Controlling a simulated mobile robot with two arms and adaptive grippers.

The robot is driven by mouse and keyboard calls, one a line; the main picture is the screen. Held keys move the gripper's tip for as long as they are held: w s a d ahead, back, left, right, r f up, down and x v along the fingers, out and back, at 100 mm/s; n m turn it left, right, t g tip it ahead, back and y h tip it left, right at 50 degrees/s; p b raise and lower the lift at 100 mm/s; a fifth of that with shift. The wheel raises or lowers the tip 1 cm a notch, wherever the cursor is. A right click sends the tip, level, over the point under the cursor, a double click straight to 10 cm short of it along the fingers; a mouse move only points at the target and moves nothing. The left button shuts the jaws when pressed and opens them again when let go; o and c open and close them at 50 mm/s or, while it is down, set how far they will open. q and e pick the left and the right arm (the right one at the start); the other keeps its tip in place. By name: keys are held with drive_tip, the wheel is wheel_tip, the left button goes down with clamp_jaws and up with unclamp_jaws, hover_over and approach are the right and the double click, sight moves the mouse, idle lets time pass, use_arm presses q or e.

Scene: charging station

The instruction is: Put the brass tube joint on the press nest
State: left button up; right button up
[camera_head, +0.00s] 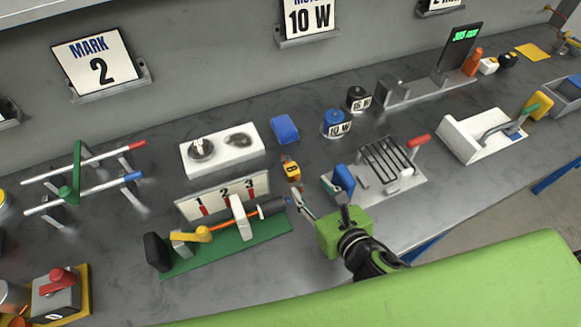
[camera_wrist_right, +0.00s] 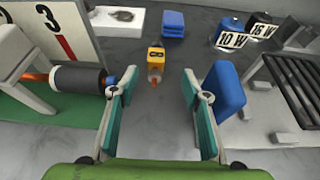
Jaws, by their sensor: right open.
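A small yellow-orange piece marked 8, with a brass-coloured end (camera_head: 291,170), lies on the grey bench; I cannot tell for sure that it is the brass tube joint. In the right wrist view it (camera_wrist_right: 156,58) lies ahead, between the fingertips' lines and apart from them. My right gripper (camera_head: 320,197) is open and empty, low over the bench in front of this piece. Its two teal fingers show in the right wrist view (camera_wrist_right: 160,95). No part is clearly recognisable as the press nest. My left gripper is out of view.
Left of my right gripper is a green-based fixture (camera_head: 262,235) with a 1-2-3 scale and dark cylinder. Right is a slotted grey fixture (camera_head: 405,188) with a blue block (camera_head: 344,181). Behind are a white two-circle plate (camera_head: 222,163) and a blue pad (camera_head: 285,128).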

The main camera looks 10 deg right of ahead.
sight(292, 170)
drive_tip(key=x, duration=0.4)
drive_tip(key=shift+w+a+f, duration=0.1)
drive_tip(key=shift+w+f, duration=0.05)
drive_tip(key=shift+w, duration=0.15)
drive_tip(key=shift+w+f, duration=0.15)
drive_tip(key=shift+w, duration=0.15)
drive_tip(key=shift+w+a, duration=0.1)
drive_tip(key=shift+w, duration=0.05)
drive_tip(key=x, duration=0.4)
drive_tip(key=shift+a+f+p, duration=0.1)
drive_tip(key=shift+a+p, duration=0.25)
drive_tip(key=shift+p, duration=0.05)
drive_tip(key=shift+w+f, duration=0.15)
drive_tip(key=shift+w, duration=0.05)
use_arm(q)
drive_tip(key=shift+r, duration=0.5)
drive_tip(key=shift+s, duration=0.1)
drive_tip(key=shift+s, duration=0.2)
use_arm(e)
clamp_jaws()
